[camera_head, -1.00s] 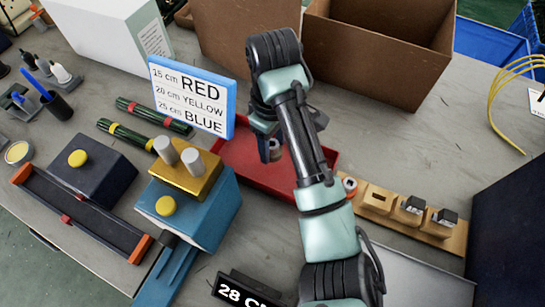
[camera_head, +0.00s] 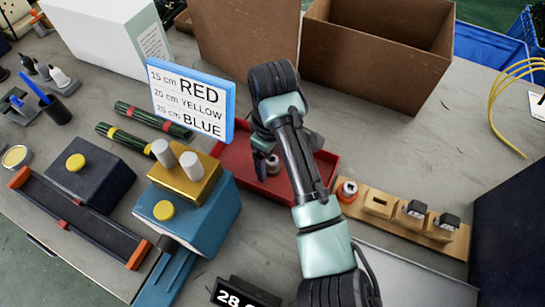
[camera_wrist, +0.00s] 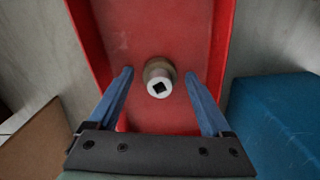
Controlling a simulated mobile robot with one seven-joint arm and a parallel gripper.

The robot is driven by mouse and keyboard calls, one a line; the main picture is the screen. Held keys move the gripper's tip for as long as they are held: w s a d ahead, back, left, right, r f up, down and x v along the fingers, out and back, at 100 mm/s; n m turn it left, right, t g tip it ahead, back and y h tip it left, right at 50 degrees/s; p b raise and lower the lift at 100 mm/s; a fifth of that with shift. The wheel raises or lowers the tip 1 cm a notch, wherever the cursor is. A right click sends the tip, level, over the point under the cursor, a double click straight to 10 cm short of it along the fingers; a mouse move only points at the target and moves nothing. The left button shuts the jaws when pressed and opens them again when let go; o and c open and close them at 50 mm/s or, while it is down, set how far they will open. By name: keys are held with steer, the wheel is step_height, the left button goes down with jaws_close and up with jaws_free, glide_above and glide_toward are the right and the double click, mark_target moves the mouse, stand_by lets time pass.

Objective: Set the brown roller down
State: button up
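The brown roller (camera_head: 273,165) stands on the floor of the red tray (camera_head: 322,172). In the wrist view the roller (camera_wrist: 158,78) shows end-on, with a pale end face and a dark square hole. My gripper (camera_head: 266,166) is at the roller in the head view, partly hidden by my arm. In the wrist view my gripper (camera_wrist: 159,78) is open, with one blue finger on each side of the roller and a gap on both sides. The red tray's walls (camera_wrist: 222,45) show left and right of it.
A wooden rack (camera_head: 380,222) with a red-and-white roller and dark-topped pieces stands right of the tray. A blue block with a gold top (camera_head: 190,215) is at the left, below the sign (camera_head: 190,100). Cardboard boxes (camera_head: 375,60) stand behind the tray.

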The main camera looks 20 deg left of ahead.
step_height(320, 180, up, 12)
steer(key=p, duration=0.5)
steer(key=shift+r, duration=0.2)
stand_by(0.4)
